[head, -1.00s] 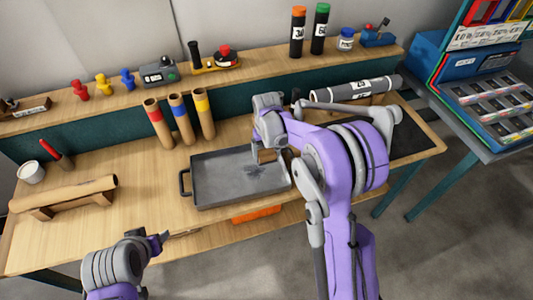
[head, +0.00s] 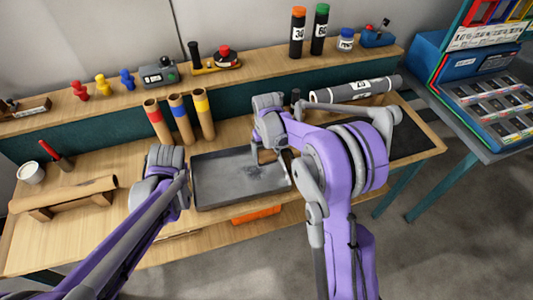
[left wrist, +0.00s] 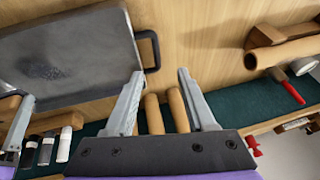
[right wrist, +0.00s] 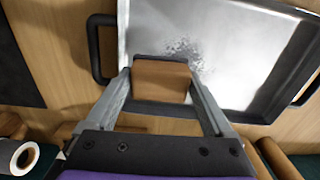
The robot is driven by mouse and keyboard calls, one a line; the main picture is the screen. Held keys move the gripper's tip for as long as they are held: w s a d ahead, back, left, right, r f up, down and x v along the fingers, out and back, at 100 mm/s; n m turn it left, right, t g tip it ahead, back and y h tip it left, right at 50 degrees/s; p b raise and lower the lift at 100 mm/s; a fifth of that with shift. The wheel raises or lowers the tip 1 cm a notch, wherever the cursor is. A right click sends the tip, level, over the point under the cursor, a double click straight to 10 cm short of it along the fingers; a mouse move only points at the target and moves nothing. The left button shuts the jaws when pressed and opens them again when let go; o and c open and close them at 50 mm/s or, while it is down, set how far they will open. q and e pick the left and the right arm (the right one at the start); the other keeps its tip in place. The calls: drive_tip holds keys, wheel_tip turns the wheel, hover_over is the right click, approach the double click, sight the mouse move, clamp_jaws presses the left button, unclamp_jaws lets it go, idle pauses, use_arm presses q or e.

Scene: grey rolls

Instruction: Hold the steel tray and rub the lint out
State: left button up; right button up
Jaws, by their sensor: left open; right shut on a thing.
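The shallow grey steel tray (head: 222,189) lies on the wooden bench. A patch of dark specks, the lint (right wrist: 184,52), shows on its floor, also as a smudge in the left wrist view (left wrist: 45,71). My right gripper (right wrist: 160,74) is shut on a brown block (right wrist: 161,86) over the tray; whether the block touches the floor I cannot tell. My left gripper (left wrist: 162,74) is open and empty near the tray's black side handle (left wrist: 150,50), with one finger close beside it. In the head view my left arm hides that handle.
Behind the tray stand cardboard tubes with coloured bands (head: 181,120). A brown roll on a stand (head: 68,195) is at the left, with a white cup (head: 31,172). A grey roll (head: 356,89) lies behind my right arm. A shelf of small items runs along the back.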

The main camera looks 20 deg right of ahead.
use_arm(q)
drive_tip(key=x, duration=0.9)
drive_tip(key=d+x, duration=0.1)
drive_tip(key=x, duration=0.3)
drive_tip(key=shift+w+f, duration=0.3)
drive_tip(key=shift+w, duration=0.2)
clamp_jaws()
idle(1.2)
